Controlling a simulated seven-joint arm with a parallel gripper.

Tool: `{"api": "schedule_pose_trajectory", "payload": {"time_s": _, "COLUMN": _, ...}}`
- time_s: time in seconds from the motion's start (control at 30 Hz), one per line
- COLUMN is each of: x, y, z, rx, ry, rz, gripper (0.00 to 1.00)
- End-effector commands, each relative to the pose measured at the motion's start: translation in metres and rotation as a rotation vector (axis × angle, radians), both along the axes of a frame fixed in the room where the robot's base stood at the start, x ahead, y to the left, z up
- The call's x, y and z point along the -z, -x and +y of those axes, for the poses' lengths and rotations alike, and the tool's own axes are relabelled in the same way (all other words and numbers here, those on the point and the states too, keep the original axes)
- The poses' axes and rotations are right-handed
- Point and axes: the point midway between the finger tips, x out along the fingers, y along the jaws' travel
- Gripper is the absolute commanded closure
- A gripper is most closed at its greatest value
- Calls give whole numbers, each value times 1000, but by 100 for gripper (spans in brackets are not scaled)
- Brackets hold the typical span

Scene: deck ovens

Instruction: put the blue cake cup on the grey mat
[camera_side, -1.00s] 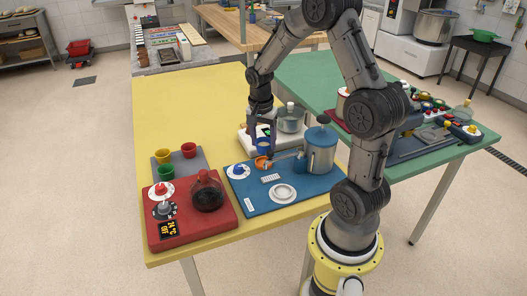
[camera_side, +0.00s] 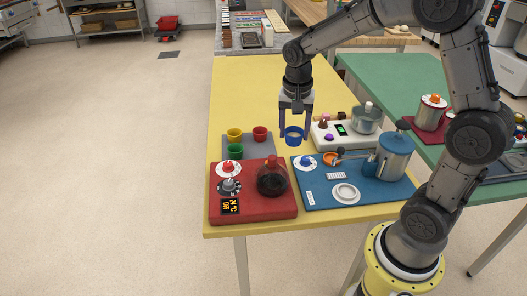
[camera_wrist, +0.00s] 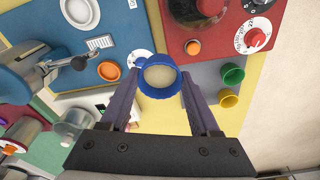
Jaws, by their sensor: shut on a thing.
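My gripper (camera_side: 295,122) is shut on the blue cake cup (camera_side: 294,134) and holds it upright above the yellow table, near the blue board's back left corner. In the wrist view the blue cup (camera_wrist: 160,77) sits between my fingertips, with something pale inside. The grey mat (camera_side: 262,150) lies left of the cup, behind the red board. Yellow (camera_side: 234,135), red (camera_side: 260,133) and green (camera_side: 235,151) cups stand on it. In the wrist view the mat (camera_wrist: 207,80) is right of the cup.
The blue board (camera_side: 318,185) holds an orange cup (camera_side: 331,158), a white dish and a large blue-lidded pot (camera_side: 394,155). A white unit (camera_side: 345,142) stands behind it.

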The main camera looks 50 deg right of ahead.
Motion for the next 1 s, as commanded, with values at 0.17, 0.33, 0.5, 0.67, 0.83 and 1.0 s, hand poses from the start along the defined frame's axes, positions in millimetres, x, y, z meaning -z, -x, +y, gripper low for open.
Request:
{"api": "schedule_pose_trajectory", "payload": {"time_s": 0.17, "x": 17, "y": -33, "z": -7, "rx": -2, "ry": -1, "rz": 3, "gripper": 92}}
{"api": "schedule_pose_trajectory", "payload": {"time_s": 0.33, "x": 33, "y": -69, "z": -16, "rx": -1, "ry": 0, "rz": 1, "gripper": 92}}
{"api": "schedule_pose_trajectory", "payload": {"time_s": 0.5, "x": 59, "y": -97, "z": -23, "rx": 0, "ry": -1, "rz": 6, "gripper": 92}}
{"api": "schedule_pose_trajectory", "payload": {"time_s": 0.67, "x": 81, "y": -116, "z": -28, "rx": 0, "ry": -1, "rz": 3, "gripper": 92}}
{"api": "schedule_pose_trajectory", "payload": {"time_s": 0.83, "x": 91, "y": -125, "z": -30, "rx": 0, "ry": 0, "rz": 1, "gripper": 92}}
{"api": "schedule_pose_trajectory", "payload": {"time_s": 1.0, "x": 103, "y": -130, "z": -31, "rx": 0, "ry": -1, "rz": 3, "gripper": 92}}
